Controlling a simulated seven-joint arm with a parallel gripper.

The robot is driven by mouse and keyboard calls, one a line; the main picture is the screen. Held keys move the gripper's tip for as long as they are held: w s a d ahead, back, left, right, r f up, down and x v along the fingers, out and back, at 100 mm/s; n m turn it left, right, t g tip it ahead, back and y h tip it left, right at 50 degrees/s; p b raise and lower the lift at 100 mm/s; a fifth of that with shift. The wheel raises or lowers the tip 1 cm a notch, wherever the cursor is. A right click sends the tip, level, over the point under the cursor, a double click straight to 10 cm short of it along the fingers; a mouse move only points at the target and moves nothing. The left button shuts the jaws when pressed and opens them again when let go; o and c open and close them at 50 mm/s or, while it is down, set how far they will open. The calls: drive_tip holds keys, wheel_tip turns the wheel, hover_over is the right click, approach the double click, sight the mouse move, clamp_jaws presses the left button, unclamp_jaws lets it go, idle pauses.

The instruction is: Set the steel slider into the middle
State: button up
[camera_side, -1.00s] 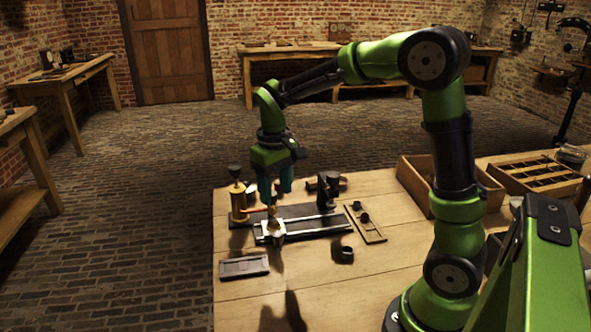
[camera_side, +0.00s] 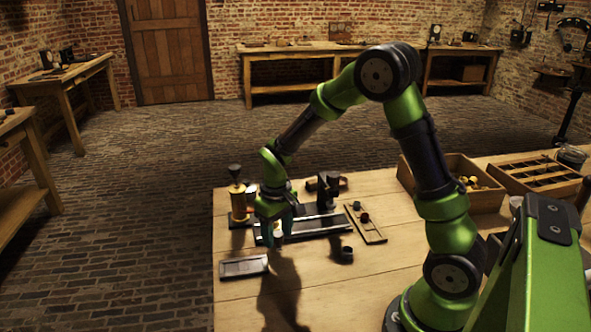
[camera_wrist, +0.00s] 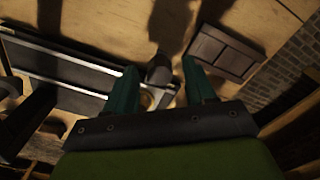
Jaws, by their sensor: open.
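The long dark rail with bright metal strips (camera_side: 318,224) lies on the wooden table, and it also shows in the wrist view (camera_wrist: 70,72). The steel slider (camera_side: 279,235) is at the left, near end of the rail, mostly hidden by my fingers. In the wrist view a dark piece with a rounded end (camera_wrist: 160,70), seemingly part of the slider, shows between my fingertips, with a small pale brass patch below it. My gripper (camera_side: 281,230) is low over that end, with its teal fingers (camera_wrist: 160,82) apart on either side of the slider. I cannot tell whether they touch it.
A brass-bodied jar with a black knob (camera_side: 238,200) stands close left of my gripper. A dark upright block (camera_side: 326,190) stands behind the rail. A wooden strip (camera_side: 366,224) lies right.

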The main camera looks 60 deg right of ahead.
clamp_jaws()
drive_tip(key=s+d, duration=0.5)
drive_tip(key=shift+s+d, duration=0.3)
drive_tip(key=shift+d, duration=0.05)
unclamp_jaws()
wheel_tip(320, 180, up, 17)
idle(0.6)
